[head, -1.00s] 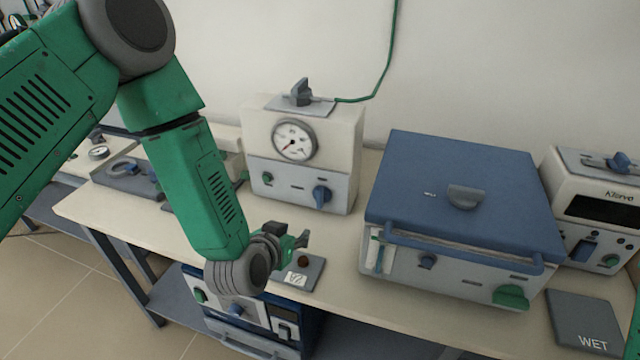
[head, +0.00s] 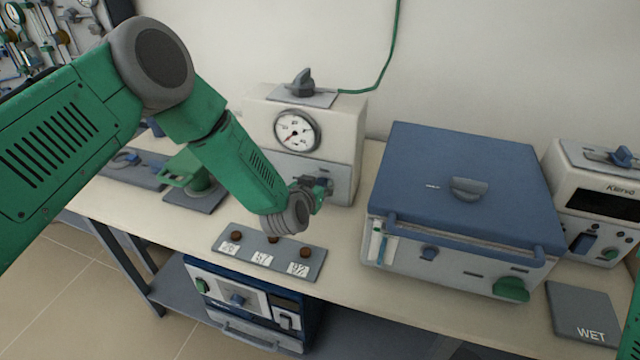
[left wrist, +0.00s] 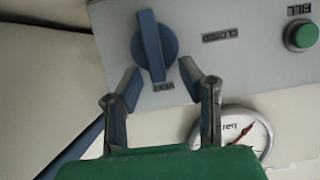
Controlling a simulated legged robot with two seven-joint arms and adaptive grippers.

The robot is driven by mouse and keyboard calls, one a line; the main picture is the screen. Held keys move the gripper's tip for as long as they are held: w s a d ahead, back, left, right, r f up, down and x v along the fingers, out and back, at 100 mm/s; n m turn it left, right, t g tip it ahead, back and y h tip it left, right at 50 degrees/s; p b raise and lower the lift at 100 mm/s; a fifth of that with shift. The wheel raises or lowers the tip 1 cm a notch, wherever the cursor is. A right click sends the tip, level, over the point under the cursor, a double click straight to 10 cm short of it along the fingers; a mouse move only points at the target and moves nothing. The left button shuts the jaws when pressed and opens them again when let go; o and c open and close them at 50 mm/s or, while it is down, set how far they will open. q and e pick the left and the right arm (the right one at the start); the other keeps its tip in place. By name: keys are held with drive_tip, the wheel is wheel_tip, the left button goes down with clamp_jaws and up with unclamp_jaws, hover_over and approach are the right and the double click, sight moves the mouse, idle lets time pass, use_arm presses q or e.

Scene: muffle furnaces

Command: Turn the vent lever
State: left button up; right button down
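The vent lever (left wrist: 155,45) is a blue knob with a raised bar, on the grey front panel of a cream box (head: 345,125) with a round gauge (head: 296,132). The left wrist view shows it upside down, above a VENT label, with CLOSED beside it. My left gripper (head: 322,187) is in front of this panel and hides the lever in the head view. In the left wrist view its two fingers (left wrist: 161,72) are spread, one on each side of the bar's near end. I cannot tell whether they touch it. My right gripper is not in view.
A green FILL button (left wrist: 301,35) is on the same panel. A blue-lidded furnace (head: 465,185) stands to the right. A grey plate with several brown knobs (head: 270,252) lies on the bench in front. A dark WET mat (head: 585,312) lies at the right.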

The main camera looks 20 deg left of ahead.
use_arm(q)
drive_tip(key=shift+w+a+f, duration=0.1)
drive_tip(key=shift+w+f, duration=0.05)
drive_tip(key=shift+w, duration=0.15)
drive_tip(key=shift+d, duration=0.35)
clamp_jaws()
